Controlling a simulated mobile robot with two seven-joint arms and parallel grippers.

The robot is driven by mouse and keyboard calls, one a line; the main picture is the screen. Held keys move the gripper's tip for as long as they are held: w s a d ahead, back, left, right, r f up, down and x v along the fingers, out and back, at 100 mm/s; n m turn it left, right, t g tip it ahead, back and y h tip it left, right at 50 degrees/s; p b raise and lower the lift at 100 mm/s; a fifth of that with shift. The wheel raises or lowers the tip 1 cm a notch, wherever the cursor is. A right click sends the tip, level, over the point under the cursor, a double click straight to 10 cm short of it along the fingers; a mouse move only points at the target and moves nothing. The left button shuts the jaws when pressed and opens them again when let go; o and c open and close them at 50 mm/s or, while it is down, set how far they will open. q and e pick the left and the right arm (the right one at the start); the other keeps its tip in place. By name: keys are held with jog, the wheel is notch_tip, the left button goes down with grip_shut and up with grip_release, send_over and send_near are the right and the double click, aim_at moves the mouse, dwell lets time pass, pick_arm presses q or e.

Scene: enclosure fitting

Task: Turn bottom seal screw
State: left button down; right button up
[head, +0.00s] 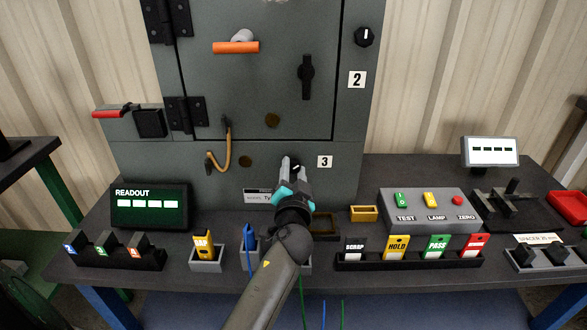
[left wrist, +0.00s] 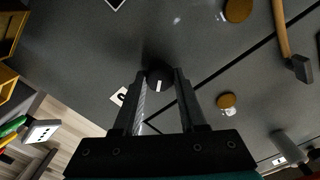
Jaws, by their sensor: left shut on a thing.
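The bottom seal screw shows in the left wrist view as a round black knob (left wrist: 159,83) with a white mark, on the grey enclosure face beside a white label (left wrist: 119,96). In the head view the label 3 (head: 324,162) is just right of the screw. My left gripper (head: 291,165) reaches up to the lower panel and largely hides the screw there. In the left wrist view its fingertips (left wrist: 160,72) are on either side of the knob, shut on it. My right gripper is not in view.
A readout (head: 150,206), a button box (head: 428,207) and a tag rack (head: 410,261) stand on the bench below.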

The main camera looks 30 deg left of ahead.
pick_arm(q)
jog(key=shift+r+m, duration=0.1)
jog(key=shift+m, duration=0.3)
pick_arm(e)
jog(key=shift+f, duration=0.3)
pick_arm(q)
jog(key=shift+c, duration=2.3)
grip_release()
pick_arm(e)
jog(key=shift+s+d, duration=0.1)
